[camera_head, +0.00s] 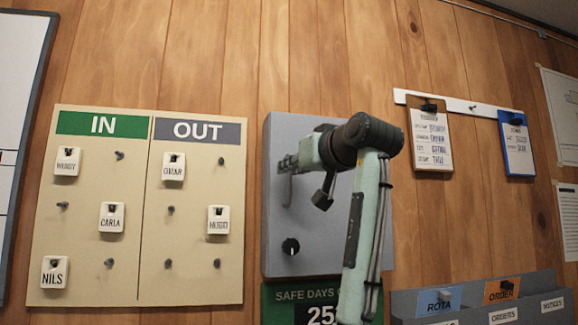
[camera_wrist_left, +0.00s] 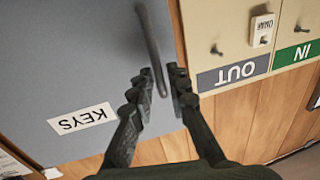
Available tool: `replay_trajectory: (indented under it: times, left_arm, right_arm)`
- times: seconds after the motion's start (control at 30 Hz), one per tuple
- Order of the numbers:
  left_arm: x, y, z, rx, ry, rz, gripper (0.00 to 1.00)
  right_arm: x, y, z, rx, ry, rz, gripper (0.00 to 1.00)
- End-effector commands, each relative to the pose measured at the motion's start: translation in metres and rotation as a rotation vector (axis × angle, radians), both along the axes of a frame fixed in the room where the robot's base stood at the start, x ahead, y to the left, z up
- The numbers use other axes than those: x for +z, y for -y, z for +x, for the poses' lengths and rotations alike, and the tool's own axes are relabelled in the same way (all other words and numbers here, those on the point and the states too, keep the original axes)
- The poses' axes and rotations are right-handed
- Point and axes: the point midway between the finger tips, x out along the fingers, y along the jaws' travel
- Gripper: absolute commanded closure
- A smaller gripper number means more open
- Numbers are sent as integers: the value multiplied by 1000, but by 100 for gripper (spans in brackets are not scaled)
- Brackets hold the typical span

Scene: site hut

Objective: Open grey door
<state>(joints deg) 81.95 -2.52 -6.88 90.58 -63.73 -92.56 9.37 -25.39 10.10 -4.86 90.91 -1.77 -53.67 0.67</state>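The grey door (camera_head: 277,225) is the front of a wall cabinet in the middle of the head view. It looks shut, and it fills the left of the left wrist view (camera_wrist_left: 90,60) with a KEYS label. A bar handle (camera_wrist_left: 149,40) stands along the door's edge; in the head view it is mostly hidden by my gripper. My left gripper (camera_head: 287,164) is at the handle. In the left wrist view its fingers (camera_wrist_left: 160,72) are apart, one on each side of the handle's end, with gaps visible. My right gripper is not in view.
A keyhole lock (camera_head: 290,246) sits low on the door. An IN/OUT tag board (camera_head: 140,270) hangs close on the left. A safe-days sign (camera_head: 285,296) is just below. Clipboards (camera_head: 430,140) hang on the right, and a rack (camera_head: 405,305) stands lower right.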

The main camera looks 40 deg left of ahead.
Motion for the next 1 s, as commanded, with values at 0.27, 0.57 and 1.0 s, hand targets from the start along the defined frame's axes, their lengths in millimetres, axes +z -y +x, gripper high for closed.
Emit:
replay_trajectory:
  times: [0.27, 0.57, 1.0]
  left_arm:
    - [0, -13, 8, -1, 0, 0, 84]
    - [-1, -13, 8, -1, -1, 0, 100]
    - [-1, -13, 7, -1, -1, 0, 100]
  right_arm:
    - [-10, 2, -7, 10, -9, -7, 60]
    - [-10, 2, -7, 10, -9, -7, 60]
    - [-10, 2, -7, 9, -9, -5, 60]
